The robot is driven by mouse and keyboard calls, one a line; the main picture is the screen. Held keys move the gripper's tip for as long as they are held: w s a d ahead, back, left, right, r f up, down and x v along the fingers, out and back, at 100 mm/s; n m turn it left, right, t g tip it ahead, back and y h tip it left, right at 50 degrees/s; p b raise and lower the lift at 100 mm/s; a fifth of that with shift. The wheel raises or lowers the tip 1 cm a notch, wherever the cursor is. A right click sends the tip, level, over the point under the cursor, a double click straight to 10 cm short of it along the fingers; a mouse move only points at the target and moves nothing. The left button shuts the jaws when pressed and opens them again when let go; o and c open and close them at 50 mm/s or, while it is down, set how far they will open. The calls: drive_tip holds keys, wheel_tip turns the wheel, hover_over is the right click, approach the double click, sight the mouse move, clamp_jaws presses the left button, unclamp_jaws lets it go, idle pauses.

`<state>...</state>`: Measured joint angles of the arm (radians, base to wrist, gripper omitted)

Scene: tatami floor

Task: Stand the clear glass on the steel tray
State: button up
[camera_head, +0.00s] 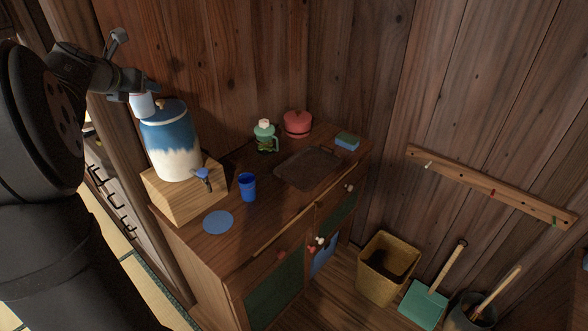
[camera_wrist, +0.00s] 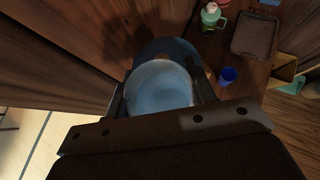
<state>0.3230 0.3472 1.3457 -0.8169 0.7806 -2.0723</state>
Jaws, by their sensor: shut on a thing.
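My gripper (camera_head: 138,90) is shut on the clear glass (camera_head: 143,105), which looks pale and bluish. The glass is in the air beside the top of the blue and white dispenser; I cannot tell if they touch. In the wrist view the glass (camera_wrist: 160,88) sits between the two fingers of my gripper (camera_wrist: 158,92), its round rim facing the camera. The steel tray (camera_head: 308,168) lies flat on the wooden cabinet at the right, looks dark and bare, and also shows in the wrist view (camera_wrist: 254,36).
The dispenser (camera_head: 172,143) stands on a wooden box (camera_head: 187,199). A blue cup (camera_head: 248,187), a round blue mat (camera_head: 218,222), a green jug (camera_head: 265,137), a red pot (camera_head: 298,123) and a sponge (camera_head: 347,141) are on the cabinet top (camera_head: 270,215).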

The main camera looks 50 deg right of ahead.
drive_tip(key=s+d, duration=0.2)
drive_tip(key=d, duration=0.7)
drive_tip(key=m+g, duration=0.1)
drive_tip(key=m, duration=0.1)
hover_over(300, 174)
wheel_tip(300, 174, down, 30)
drive_tip(key=shift+h, duration=0.4)
drive_tip(key=shift+w+d+f, duration=0.1)
drive_tip(key=shift+w+f, duration=0.05)
drive_tip(key=shift+f, duration=1.85)
drive_tip(key=shift+f, duration=1.85)
